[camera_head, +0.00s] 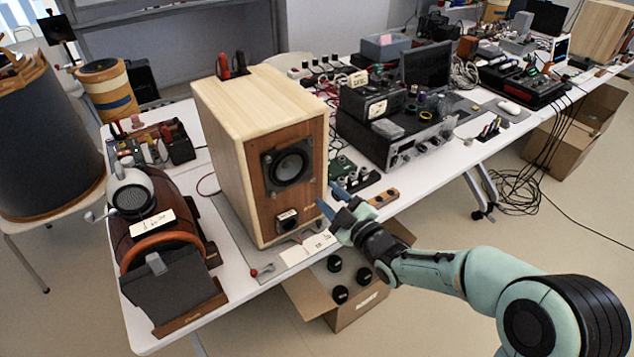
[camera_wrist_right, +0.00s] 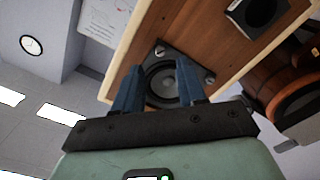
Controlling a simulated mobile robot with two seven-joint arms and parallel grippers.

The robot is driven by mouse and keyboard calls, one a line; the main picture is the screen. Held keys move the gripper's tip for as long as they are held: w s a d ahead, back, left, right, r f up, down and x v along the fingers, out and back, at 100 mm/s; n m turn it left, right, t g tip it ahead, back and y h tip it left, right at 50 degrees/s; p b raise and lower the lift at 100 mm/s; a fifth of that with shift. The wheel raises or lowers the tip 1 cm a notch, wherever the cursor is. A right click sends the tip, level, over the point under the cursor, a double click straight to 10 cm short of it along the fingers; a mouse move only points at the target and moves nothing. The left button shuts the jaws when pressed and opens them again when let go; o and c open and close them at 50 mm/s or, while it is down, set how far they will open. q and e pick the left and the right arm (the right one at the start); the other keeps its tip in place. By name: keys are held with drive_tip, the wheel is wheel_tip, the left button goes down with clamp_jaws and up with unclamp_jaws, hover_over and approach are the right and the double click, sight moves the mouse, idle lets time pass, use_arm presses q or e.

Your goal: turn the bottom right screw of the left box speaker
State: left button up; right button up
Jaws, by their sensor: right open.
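The left box speaker (camera_head: 225,135) is a pale wooden box with a brown front, standing upright on the table. A dark square driver (camera_head: 288,166) sits in its front, with a small black port plate (camera_head: 287,217) below it. My right gripper (camera_head: 332,198) is open and empty, at the lower right of the speaker front. In the wrist view its two blue fingers (camera_wrist_right: 158,78) point towards the driver (camera_wrist_right: 162,84), apparently short of it. My left gripper is out of view.
An open cardboard box (camera_head: 347,313) with black round parts stands below the table edge. A brown device with an orange handle (camera_head: 160,250) is left of the speaker. Electronics (camera_head: 395,135) crowd the table to the right. A white card (camera_head: 308,248) lies in front.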

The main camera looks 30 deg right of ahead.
sight(312, 179)
drive_tip(key=w, duration=0.6)
drive_tip(key=shift+a, duration=0.25)
clamp_jaws()
